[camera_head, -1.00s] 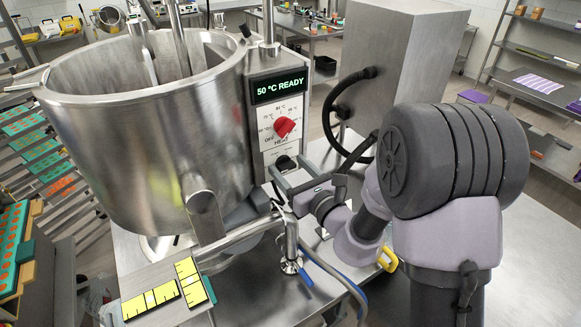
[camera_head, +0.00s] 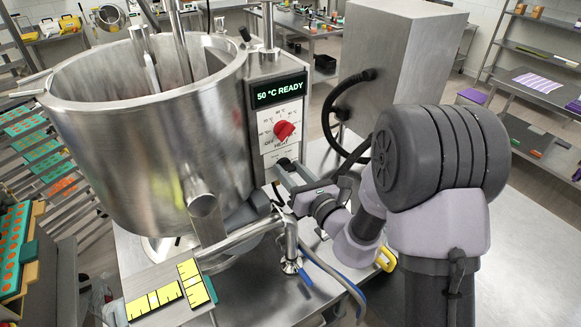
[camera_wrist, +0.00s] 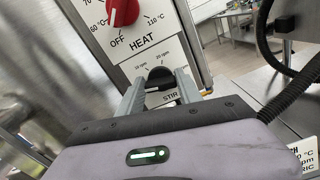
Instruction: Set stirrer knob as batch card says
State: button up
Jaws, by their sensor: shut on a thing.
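The black stirrer knob (camera_wrist: 160,77) sits on the white panel under a dial with "rpm" marks and the word STIR. My gripper (camera_wrist: 160,84) is shut on it, one finger on each side. The exact knob setting is hard to read. In the head view my gripper (camera_head: 286,176) reaches the lower panel and mostly hides the knob. A printed card (camera_wrist: 307,151) is cut off at the right edge of the wrist view; only bits such as "°C" and "pm" show, and no full value can be read.
The red HEAT knob (camera_head: 284,131) is just above, under a display (camera_head: 279,90) reading "50 °C READY". The big steel kettle (camera_head: 150,130) stands left. A black hose (camera_head: 340,115) loops close on the right. A pipe with a valve (camera_head: 290,250) is below.

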jog(key=m+p, duration=0.4)
jog(key=m, duration=0.1)
jog(key=shift+r, duration=0.1)
jog(key=shift+w+d+m+p, duration=0.1)
jog(key=shift+m+p, duration=1.1)
jog(key=shift+m, duration=0.8)
jog(key=shift+f, duration=0.2)
jog(key=o, duration=1.4)
